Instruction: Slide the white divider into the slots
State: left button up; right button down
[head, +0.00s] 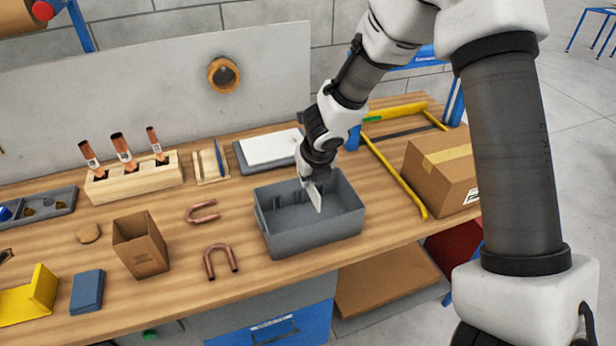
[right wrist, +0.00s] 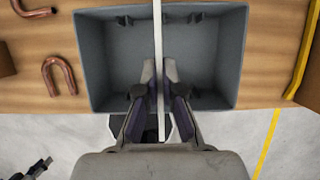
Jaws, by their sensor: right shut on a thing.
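The white divider (head: 315,196) is a thin plate, held by my right gripper (head: 309,180) over the grey bin (head: 314,243). In the right wrist view, the fingers of my right gripper (right wrist: 159,75) are shut on the divider (right wrist: 158,30), which stands edge-on across the middle of the bin (right wrist: 92,60). Small slot ribs (right wrist: 125,20) show on the bin's far wall, left and right of the divider. I cannot tell whether the divider sits in any slot. My left gripper is not in view.
Two copper U-bends (head: 221,262) lie left of the bin. A cardboard box (head: 441,170) and a yellow-handled frame (head: 398,180) are to its right. A small open carton (head: 140,246) and a wooden block with copper tubes (head: 134,178) stand further left.

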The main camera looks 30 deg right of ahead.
aim_at(309, 193)
notch_tip(309, 193, down, 6)
jog(key=b, duration=0.5)
jog(key=shift+r, duration=0.15)
jog(key=shift+w, duration=0.15)
jog(key=shift+f+b, duration=3)
jog(key=shift+f, duration=0.15)
dwell(0.3)
jog(key=c, duration=1.2)
grip_release()
jog(key=shift+r, duration=0.1)
jog(key=shift+c, duration=0.2)
jog(key=shift+r, duration=0.1)
